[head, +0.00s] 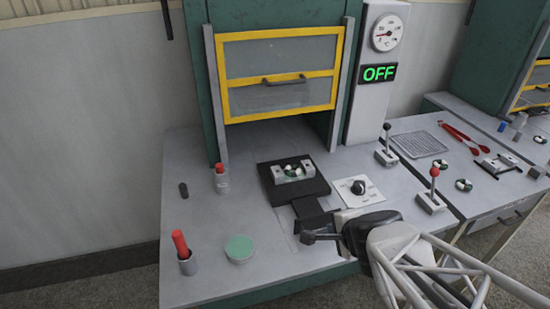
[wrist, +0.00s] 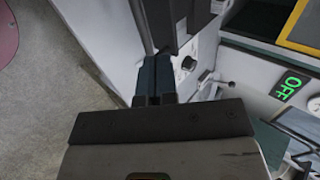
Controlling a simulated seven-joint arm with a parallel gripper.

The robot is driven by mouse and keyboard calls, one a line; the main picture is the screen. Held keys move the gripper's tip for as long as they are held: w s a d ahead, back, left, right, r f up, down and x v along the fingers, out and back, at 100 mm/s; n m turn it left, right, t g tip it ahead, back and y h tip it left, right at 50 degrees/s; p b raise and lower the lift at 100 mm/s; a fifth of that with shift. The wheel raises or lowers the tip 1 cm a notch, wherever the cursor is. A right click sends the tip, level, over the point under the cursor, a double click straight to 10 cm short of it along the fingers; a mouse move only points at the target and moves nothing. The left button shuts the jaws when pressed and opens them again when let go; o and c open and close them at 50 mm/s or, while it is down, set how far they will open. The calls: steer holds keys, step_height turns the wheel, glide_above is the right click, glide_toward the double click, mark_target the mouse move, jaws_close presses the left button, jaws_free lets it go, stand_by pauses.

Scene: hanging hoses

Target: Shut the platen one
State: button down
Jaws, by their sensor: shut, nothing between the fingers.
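The black platen (head: 268,188) lies on the grey press table in front of the opening under the guard. It carries a metal mould (head: 294,172) with small green and white parts. A dark tab (head: 312,215) sticks out from its front. My gripper (head: 308,238) is shut and empty, low at the front of the table, just in front of this tab; I cannot tell if they touch. In the wrist view my shut fingers (wrist: 155,68) point to a dark bar (wrist: 173,22), probably the tab.
The yellow-framed guard (head: 280,95) hangs above the opening. The dial panel (head: 358,190), a black-knobbed lever (head: 386,148) and a red-knobbed lever (head: 432,190) stand right of the platen. A red-capped bottle (head: 221,180), green-topped tin (head: 239,249) and red-handled cup (head: 186,260) stand left.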

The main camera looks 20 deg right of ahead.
mark_target(284, 164)
steer(key=shift+w+f, duration=0.1)
steer(key=shift+x, duration=4.9)
steer(key=w, duration=2.8)
steer(key=shift+w, duration=1.35)
steer(key=v, duration=1)
steer(key=shift+s, duration=0.25)
